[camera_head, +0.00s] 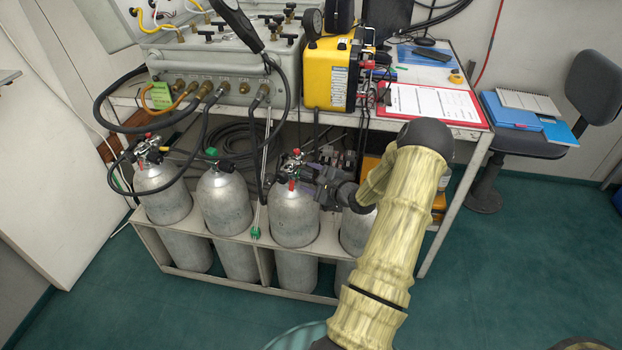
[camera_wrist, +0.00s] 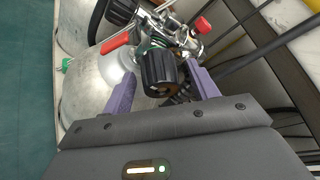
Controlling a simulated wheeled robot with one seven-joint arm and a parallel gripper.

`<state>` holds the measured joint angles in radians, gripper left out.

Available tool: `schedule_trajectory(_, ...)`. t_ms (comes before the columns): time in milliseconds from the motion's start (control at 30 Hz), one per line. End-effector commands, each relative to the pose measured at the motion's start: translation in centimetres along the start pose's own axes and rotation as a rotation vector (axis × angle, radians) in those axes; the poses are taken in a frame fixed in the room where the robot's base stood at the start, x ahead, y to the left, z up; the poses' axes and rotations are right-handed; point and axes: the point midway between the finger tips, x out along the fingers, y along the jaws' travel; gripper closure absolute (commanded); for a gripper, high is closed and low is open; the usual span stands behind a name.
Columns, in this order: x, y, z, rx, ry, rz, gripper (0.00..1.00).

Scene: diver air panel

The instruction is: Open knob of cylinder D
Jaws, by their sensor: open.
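Several grey cylinders stand in a row in a rack; I can read no letters on them. My gripper (camera_head: 318,184) is at the right side of the valve on the third cylinder from the left (camera_head: 294,218). In the wrist view, a ribbed black knob (camera_wrist: 160,70) sits between the open purple fingers of my gripper (camera_wrist: 163,88). I cannot tell whether either finger touches it. The valve behind it has a red lever (camera_wrist: 116,43) and a red cap (camera_wrist: 203,25). The rightmost cylinder (camera_head: 356,232) is partly hidden by my arm.
The rack (camera_head: 210,283) stands under a table carrying the air panel (camera_head: 215,85), a yellow case (camera_head: 328,75) and a red clipboard (camera_head: 430,103). Black hoses (camera_head: 254,160) hang near the valves. A chair (camera_head: 570,120) is at right; green floor is clear in front.

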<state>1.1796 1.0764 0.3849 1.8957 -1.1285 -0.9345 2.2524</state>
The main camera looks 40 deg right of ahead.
Motion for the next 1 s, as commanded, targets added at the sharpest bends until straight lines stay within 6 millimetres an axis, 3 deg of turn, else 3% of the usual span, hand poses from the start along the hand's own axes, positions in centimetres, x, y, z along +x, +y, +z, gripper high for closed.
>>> schedule_trajectory(67,-0.02,0.0,0.0,0.0,0.0,0.0,0.41)
schedule_trajectory(300,-0.05,0.0,0.0,0.0,0.0,0.0,0.86)
schedule_trajectory(667,-0.06,0.03,-0.01,-0.026,-0.002,-0.015,0.85)
schedule_trajectory(1000,-0.03,0.21,-0.11,-0.181,-0.008,-0.088,0.85)
